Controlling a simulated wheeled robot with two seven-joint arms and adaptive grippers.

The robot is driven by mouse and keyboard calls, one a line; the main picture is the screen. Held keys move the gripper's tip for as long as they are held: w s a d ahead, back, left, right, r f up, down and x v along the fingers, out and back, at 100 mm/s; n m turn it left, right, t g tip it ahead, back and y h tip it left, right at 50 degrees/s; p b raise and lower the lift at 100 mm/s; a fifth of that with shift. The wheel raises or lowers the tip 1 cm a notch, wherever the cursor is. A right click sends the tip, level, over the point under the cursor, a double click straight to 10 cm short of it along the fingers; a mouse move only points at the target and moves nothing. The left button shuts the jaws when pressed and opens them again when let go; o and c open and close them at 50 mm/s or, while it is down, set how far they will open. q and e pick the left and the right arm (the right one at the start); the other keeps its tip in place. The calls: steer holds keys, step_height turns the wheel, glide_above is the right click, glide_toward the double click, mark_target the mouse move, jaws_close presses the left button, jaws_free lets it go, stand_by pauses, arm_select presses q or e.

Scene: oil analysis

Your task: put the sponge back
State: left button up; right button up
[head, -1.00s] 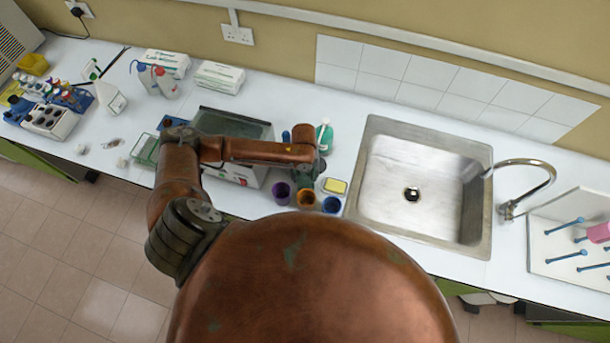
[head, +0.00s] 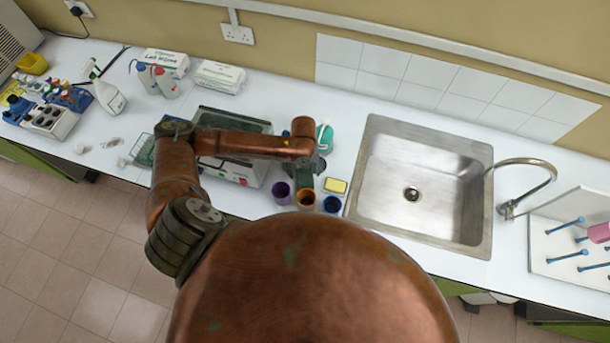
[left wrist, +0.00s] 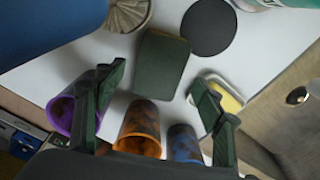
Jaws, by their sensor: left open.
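A dark green block with a tan edge (left wrist: 160,62), which looks like a sponge with its scouring pad up, shows in the left wrist view between and beyond my fingertips. A yellow pad in a white-rimmed dish (head: 335,186) lies right of the cups; it also shows in the left wrist view (left wrist: 226,96), partly behind a finger. I cannot tell whether this yellow is a sponge or the dish's inside. My left gripper (head: 308,168) is open over the counter left of the sink, its fingers (left wrist: 158,78) spread with nothing held. My right gripper is out of view.
Purple (head: 281,192), orange (head: 306,197) and blue (head: 332,204) cups stand along the counter's front edge. A dark round disc (left wrist: 208,27) lies beyond the block. A teal bottle (head: 325,137) stands behind. The sink (head: 412,215) is to the right; a boxy device (head: 215,165) is left.

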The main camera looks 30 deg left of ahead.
mark_target(304, 177)
arm_select(q)
step_height(304, 177, up, 9)
steer(key=shift+a+b, duration=0.15)
steer(key=shift+b, duration=0.3)
